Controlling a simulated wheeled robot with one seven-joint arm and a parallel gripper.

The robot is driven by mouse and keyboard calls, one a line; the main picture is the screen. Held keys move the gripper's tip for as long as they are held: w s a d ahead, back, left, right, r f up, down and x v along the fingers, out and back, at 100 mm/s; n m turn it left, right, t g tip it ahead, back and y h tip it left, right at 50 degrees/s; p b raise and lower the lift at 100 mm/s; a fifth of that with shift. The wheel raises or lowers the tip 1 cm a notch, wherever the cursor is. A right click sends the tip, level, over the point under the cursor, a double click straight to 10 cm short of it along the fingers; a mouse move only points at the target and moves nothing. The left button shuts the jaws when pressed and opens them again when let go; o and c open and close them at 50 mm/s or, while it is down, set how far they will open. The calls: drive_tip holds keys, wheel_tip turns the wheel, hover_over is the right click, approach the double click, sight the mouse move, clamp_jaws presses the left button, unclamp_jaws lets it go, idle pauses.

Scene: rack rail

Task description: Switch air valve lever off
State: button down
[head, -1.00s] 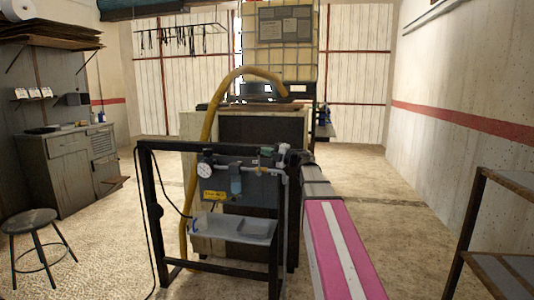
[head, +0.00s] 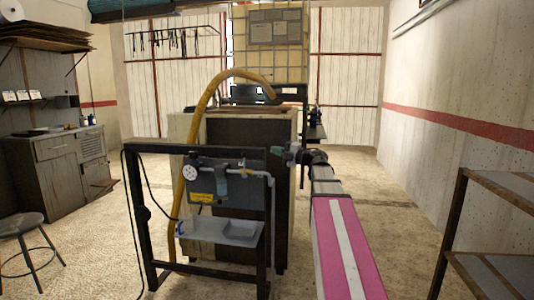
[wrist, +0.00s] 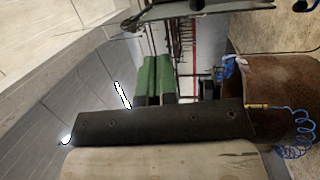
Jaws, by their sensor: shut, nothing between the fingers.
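The air unit hangs on a dark panel (head: 208,188) in a black frame rack, with a round white gauge (head: 189,172) at its left and a bluish filter bowl (head: 221,187) beside it. A grey pipe (head: 262,174) runs right from the unit and bends down. The valve lever is too small to tell apart from the fittings along the pipe. My gripper (head: 291,154) is at the end of my pink and white arm, to the right of the pipe bend and apparently clear of it. It is shut and empty. In the wrist view I cannot make out the valve.
A grey tray (head: 215,229) sits low in the rack. A yellow hose (head: 192,130) arches behind it, by a large dark cabinet (head: 248,140). A stool (head: 25,230) is left and a shelf (head: 500,225) right. The wrist view shows a blue coiled hose (wrist: 302,128).

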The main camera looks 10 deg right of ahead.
drive_tip(key=shift+s+d+r, duration=0.2)
drive_tip(key=shift+s+d, duration=0.45)
drive_tip(key=shift+d, duration=0.35)
drive_tip(key=w+d+f+m+t+h, duration=0.25)
drive_tip(key=f+m+t+h, duration=0.35)
drive_tip(key=m, duration=0.3)
drive_tip(key=w+d+f+m+t+h, duration=0.2)
drive_tip(key=w+f+m+t+h, duration=0.15)
drive_tip(key=f+m+h, duration=0.4)
drive_tip(key=s+f+m+g+h, duration=0.4)
drive_tip(key=f+m+g+h, duration=0.4)
drive_tip(key=f, duration=0.6)
drive_tip(key=s+a+f+m+g+y, duration=0.2)
drive_tip(key=s+a+f+g, duration=0.3)
drive_tip(key=s+f, duration=0.5)
drive_tip(key=s+a+f+m+g+y, duration=0.2)
drive_tip(key=s+a+f+g, duration=0.4)
drive_tip(key=s+f, duration=0.5)
drive_tip(key=shift+s+f+m+g+y, duration=0.35)
drive_tip(key=shift+s+g, duration=0.1)
drive_tip(key=shift+s, duration=0.55)
